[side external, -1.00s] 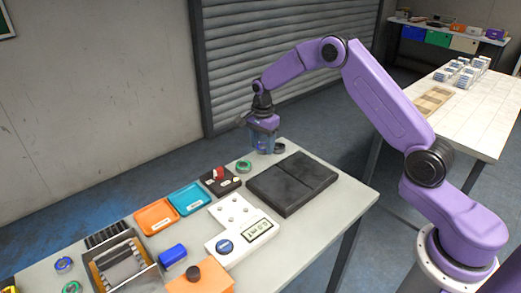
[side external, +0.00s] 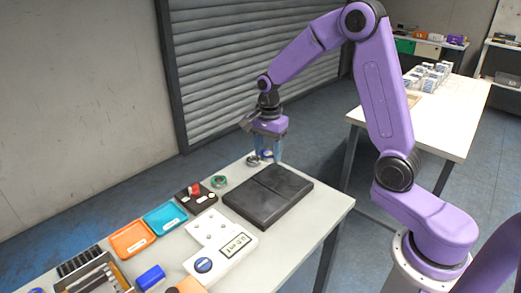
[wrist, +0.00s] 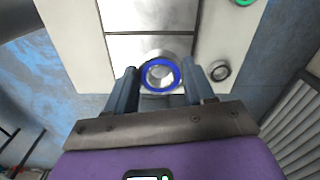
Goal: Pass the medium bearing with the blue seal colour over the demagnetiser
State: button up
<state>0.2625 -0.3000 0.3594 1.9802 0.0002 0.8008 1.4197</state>
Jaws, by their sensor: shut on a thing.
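My gripper (side external: 268,160) is shut on a bearing with a blue seal ring (side external: 265,155), at the table's far edge beyond the dark two-part slab (side external: 268,195). In the wrist view, the blue ring (wrist: 147,76) sits between the two fingers (wrist: 160,80), its metal centre facing the camera. Whether it is clear of the table I cannot tell. A small black box with a red switch (side external: 196,194) stands left of the slab. No label shows which of these is the demagnetiser.
A grey bearing (wrist: 219,71) lies beside my gripper, and a green-ringed bearing (side external: 219,181) lies further left. Orange (side external: 132,238) and teal (side external: 165,218) trays and a white device with a display (side external: 220,245) stand nearer. A second table (side external: 440,125) is behind.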

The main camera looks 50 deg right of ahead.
jog(key=shift+d+f, duration=0.85)
jog(key=shift+f, duration=0.45)
jog(key=shift+d+f, duration=0.8)
jog(key=shift+f, duration=0.55)
jog(key=shift+d+f, duration=0.85)
jog(key=shift+f, duration=0.45)
jog(key=shift+a+f, duration=0.15)
jog(key=shift+f, duration=0.05)
send_near(249, 197)
jog(key=shift+f, duration=2.75)
notch_tip(249, 197, up, 14)
jog(key=shift+f, duration=0.25)
